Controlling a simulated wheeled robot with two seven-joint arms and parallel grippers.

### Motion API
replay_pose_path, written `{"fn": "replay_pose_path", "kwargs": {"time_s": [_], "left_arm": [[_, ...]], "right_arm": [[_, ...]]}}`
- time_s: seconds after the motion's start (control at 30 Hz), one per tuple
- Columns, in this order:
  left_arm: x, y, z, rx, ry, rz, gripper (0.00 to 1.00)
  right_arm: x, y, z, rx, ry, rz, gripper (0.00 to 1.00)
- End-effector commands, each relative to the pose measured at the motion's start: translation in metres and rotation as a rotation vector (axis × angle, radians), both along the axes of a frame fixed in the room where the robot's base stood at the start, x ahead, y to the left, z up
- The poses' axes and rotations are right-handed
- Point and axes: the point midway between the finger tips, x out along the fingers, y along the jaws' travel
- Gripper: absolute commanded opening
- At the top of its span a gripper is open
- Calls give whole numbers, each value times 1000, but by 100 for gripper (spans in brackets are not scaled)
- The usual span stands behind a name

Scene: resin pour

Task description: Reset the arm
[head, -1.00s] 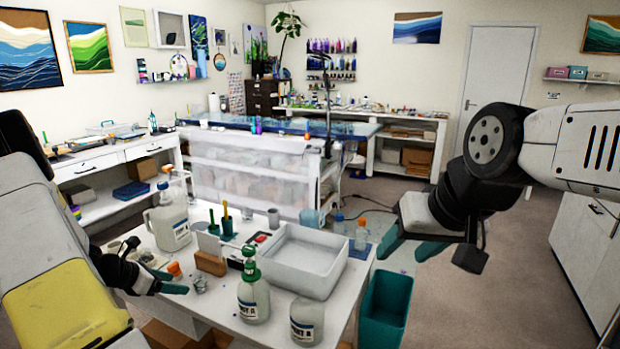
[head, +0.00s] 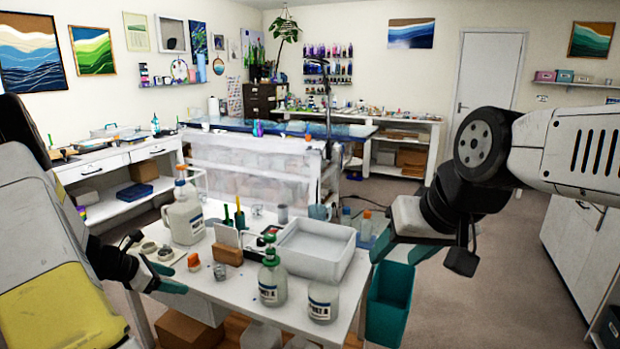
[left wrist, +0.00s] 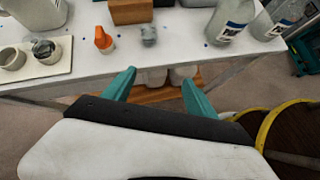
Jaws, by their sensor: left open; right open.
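My left gripper (head: 170,279) is at the left front edge of the white table (head: 215,283). In the left wrist view its two teal fingers (left wrist: 158,88) are spread apart with nothing between them, just off the table's edge. My right gripper (head: 400,252) hangs to the right of the table, near the white tray and above a teal bin; its teal fingers are apart and it holds nothing. Both arms are raised off the table.
The table holds a white tray (head: 314,250), a large jug (head: 184,212), a pump bottle (head: 271,280), another bottle (head: 323,300), cups (head: 165,254) and an orange-topped item (head: 194,262). The teal bin (head: 390,298) stands right of the table. Floor on the right is clear.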

Motion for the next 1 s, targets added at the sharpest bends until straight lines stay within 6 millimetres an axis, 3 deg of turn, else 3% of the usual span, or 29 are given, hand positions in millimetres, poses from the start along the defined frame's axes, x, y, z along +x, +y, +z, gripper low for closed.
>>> {"fn": "replay_pose_path", "kwargs": {"time_s": [0.27,0.47,0.57,0.7,0.9,1.0], "left_arm": [[-2,-49,52,152,-74,-246,66],[-19,-101,105,331,-164,-527,66],[-39,-137,139,467,-238,-730,66],[-81,-184,184,689,-359,-1043,66],[-149,-224,227,1014,-535,-1450,66],[-180,-232,241,1172,-614,-1613,66]], "right_arm": [[0,0,0,0,0,0,52],[0,0,0,0,0,0,52],[0,0,0,0,0,0,52],[0,0,0,0,0,0,52],[0,0,0,1,0,-1,52],[0,0,0,0,0,0,52]]}}
